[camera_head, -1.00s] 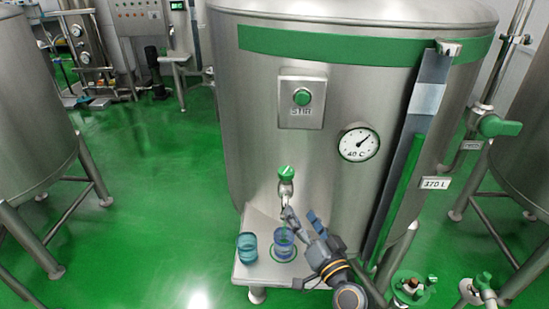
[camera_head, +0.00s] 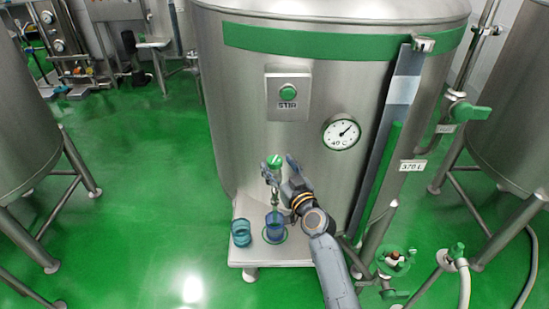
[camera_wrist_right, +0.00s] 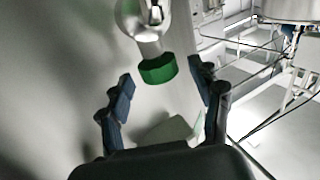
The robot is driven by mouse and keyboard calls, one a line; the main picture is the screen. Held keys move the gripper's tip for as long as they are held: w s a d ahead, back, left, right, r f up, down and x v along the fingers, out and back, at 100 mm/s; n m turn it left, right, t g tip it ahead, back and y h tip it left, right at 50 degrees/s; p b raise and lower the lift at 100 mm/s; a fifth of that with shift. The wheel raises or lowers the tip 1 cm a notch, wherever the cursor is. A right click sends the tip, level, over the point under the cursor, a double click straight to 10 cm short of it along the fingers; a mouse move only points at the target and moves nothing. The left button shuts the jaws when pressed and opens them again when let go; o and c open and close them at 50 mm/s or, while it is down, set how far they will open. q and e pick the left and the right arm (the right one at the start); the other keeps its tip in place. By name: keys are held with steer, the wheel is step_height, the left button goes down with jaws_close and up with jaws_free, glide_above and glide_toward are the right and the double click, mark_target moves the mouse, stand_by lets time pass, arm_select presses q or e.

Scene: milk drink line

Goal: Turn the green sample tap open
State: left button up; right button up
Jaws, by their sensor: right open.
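The green sample tap (camera_head: 275,161) is on the front of the steel tank, above a small shelf. In the right wrist view its green knob (camera_wrist_right: 158,69) is at the upper middle, on a metal stem. My right gripper (camera_head: 279,173) is at the tap in the head view, partly covering its lower part. In the wrist view the open fingers (camera_wrist_right: 165,88) stand either side of the knob, with visible gaps and nothing held. A blue cup (camera_head: 275,230) stands on the shelf below the tap. My left gripper is not in view.
A teal jar (camera_head: 241,233) stands left of the cup on the steel shelf (camera_head: 245,255). Above are the STIR button (camera_head: 288,92) and a round gauge (camera_head: 341,133). A vertical level strip (camera_head: 376,180) and a green-handled valve (camera_head: 468,111) are to the right.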

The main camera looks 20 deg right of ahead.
steer(key=shift+w+a, duration=0.15)
steer(key=shift+w, duration=1.2)
steer(key=c, duration=1.2)
steer(key=n+g+y+b, duration=0.1)
steer(key=n+y+b, duration=0.1)
steer(key=b, duration=0.4)
steer(key=n+y+b, duration=0.2)
steer(key=y+b, duration=0.2)
steer(key=b, duration=0.3)
steer(key=shift+g, duration=0.4)
steer(key=shift+r+n+y+b, duration=0.15)
steer(key=shift+n+y+b, duration=0.15)
steer(key=shift+y+b, duration=0.1)
steer(key=o, duration=1.2)
